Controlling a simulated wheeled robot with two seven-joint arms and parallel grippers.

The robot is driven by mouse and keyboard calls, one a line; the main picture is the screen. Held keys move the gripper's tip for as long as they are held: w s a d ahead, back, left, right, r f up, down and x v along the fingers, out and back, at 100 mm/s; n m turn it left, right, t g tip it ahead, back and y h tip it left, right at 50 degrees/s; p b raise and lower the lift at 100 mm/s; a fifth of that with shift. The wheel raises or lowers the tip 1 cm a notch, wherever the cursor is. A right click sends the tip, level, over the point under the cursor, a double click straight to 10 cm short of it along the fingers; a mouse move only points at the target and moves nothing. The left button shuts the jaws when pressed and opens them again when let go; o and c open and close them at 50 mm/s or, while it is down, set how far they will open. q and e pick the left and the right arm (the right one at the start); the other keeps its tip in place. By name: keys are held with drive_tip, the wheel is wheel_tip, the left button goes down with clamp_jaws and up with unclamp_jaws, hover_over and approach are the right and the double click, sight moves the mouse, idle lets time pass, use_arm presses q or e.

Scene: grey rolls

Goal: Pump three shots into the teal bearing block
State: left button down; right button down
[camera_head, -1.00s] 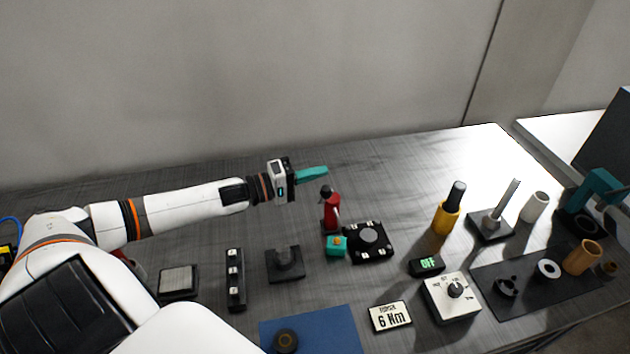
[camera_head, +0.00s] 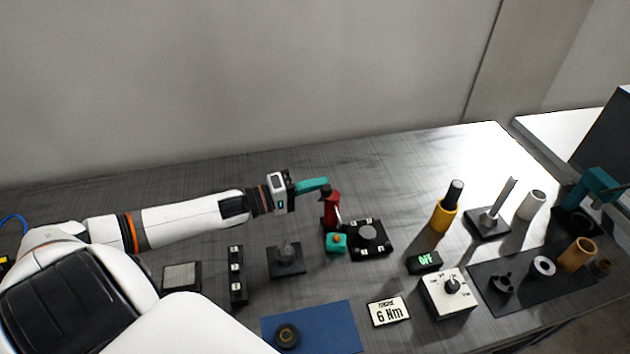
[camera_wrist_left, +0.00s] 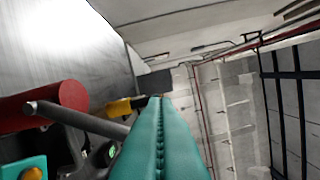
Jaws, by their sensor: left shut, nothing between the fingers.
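A red pump (camera_head: 330,214) stands upright on the table, its dark top now partly covered by my fingers in the head view. The red body also shows in the left wrist view (camera_wrist_left: 62,103), with a grey rod in front of it. The teal bearing block (camera_head: 336,246) with an orange knob sits just in front of the pump; its corner shows in the left wrist view (camera_wrist_left: 22,172). My left gripper (camera_head: 324,184) is shut and empty, its teal fingers reaching over the pump's top. I cannot tell whether they touch it. My right gripper is not in view.
A black plate with a round disc (camera_head: 369,238) is right of the block. A dark fixture (camera_head: 286,262) stands to the left. The table behind is clear.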

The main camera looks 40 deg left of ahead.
use_arm(q)
drive_tip(key=shift+s+d+f+m, duration=0.1)
drive_tip(key=shift+s+d+m, duration=0.1)
drive_tip(key=shift+m, duration=0.2)
drive_tip(key=s+d+f+m+h+b, duration=0.1)
drive_tip(key=s+d+f+m, duration=0.2)
drive_tip(key=f+m, duration=0.3)
drive_tip(key=shift+s+d+f+m+h+b, duration=0.35)
drive_tip(key=shift+d+m, duration=0.4)
drive_tip(key=shift+m, duration=1.45)
drive_tip(key=shift+s+f, duration=0.1)
